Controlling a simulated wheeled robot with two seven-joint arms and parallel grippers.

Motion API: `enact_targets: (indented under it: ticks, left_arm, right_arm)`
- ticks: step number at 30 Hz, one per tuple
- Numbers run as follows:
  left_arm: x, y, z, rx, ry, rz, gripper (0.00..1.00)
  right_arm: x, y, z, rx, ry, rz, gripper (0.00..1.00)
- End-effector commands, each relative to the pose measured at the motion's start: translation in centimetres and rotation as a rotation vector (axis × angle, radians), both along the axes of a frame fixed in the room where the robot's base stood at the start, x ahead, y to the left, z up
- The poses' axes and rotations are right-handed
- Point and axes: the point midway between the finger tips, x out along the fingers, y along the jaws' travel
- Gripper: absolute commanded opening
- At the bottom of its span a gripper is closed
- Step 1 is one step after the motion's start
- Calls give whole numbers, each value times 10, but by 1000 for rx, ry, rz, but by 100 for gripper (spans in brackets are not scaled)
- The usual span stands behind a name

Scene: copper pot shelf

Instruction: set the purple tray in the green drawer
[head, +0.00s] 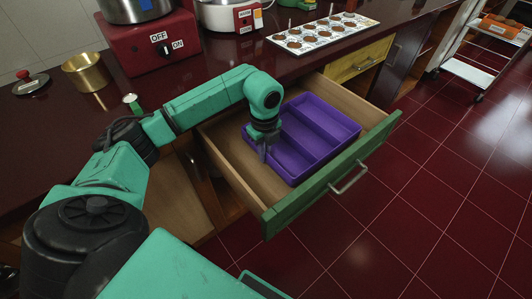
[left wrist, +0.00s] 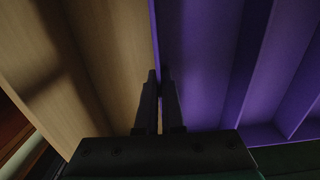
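The purple tray (head: 308,137), with long compartments, is inside the open green drawer (head: 333,173). It looks level; whether it touches the drawer floor is hard to tell. My left gripper (head: 264,155) is at the tray's left wall, pointing down. In the left wrist view, its fingers (left wrist: 160,82) are close together on either side of the thin wall of the tray (left wrist: 200,60), seemingly shut on it. The bare wooden drawer floor (left wrist: 85,60) shows left of the wall. My right gripper is not in view.
The dark red counter (head: 215,65) behind holds a brass pot (head: 87,73), a red cooker base (head: 150,45) and a muffin tin (head: 322,33). A yellow drawer (head: 358,62) is right of the green one. A trolley (head: 465,70) stands far right; the tiled floor is clear.

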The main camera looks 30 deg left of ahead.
Motion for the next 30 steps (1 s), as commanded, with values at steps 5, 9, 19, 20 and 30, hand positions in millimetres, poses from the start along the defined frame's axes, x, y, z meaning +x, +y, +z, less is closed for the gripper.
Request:
enact_targets:
  ticks: [5,9,19,20,30]
  left_arm:
    - [7,-1,-12,0,1,-2,0]
    - [7,-1,-12,0,0,-2,0]
    - [7,-1,-15,0,1,-1,35]
    - [7,-1,-15,0,1,-1,35]
    - [8,-1,9,-1,-4,-2,35]
  right_arm:
    - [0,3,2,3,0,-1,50]
    - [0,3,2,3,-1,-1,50]
    - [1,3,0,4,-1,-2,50]
    - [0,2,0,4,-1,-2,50]
    - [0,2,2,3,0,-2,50]
